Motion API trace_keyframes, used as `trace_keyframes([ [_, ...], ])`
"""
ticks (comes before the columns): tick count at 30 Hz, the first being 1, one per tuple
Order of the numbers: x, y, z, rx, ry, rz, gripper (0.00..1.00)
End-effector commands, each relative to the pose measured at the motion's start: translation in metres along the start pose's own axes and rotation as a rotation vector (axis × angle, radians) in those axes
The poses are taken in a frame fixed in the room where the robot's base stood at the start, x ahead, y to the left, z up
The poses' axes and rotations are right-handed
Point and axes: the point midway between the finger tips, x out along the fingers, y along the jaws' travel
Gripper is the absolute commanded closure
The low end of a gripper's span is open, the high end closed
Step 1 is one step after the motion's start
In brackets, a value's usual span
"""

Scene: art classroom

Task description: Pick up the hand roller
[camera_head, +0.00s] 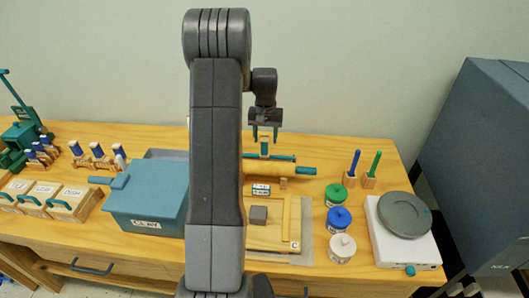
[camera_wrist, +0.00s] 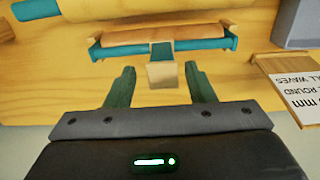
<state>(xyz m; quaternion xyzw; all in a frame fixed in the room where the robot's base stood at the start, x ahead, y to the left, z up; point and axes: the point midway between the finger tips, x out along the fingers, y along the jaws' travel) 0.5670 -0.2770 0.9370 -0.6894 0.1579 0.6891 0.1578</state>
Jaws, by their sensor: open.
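The hand roller shows in the wrist view with a tan roller (camera_wrist: 165,37) in a teal frame and a short handle (camera_wrist: 163,75) of teal and pale wood pointing toward me. In the head view its teal part (camera_head: 268,157) lies at the back of the wooden table, partly hidden by my arm. My gripper (camera_head: 265,132) is above the table's back edge, over the roller. In the wrist view my gripper (camera_wrist: 161,88) is open, its two green fingers on either side of the handle end, with gaps and nothing held.
A larger wooden rolling pin (camera_head: 274,170) with teal ends lies just in front. A blue box (camera_head: 146,200), wooden board (camera_head: 269,235), several capped jars (camera_head: 338,219) and a scale (camera_head: 405,215) stand on the table (camera_head: 330,152). The wall is close behind.

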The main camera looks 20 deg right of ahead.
Motion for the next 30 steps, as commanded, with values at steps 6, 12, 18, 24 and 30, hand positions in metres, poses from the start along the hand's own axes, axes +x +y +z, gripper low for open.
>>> trace_keyframes([
  [6,0.032,-0.003,0.002,0.000,-0.005,0.000,0.51],
  [12,0.045,-0.003,0.002,0.000,-0.001,0.000,0.51],
  [18,0.045,-0.003,0.001,0.000,0.000,0.000,0.57],
  [24,0.044,-0.003,0.001,0.000,0.000,0.000,0.96],
  [30,0.044,-0.003,0.001,0.000,0.001,0.000,1.00],
])
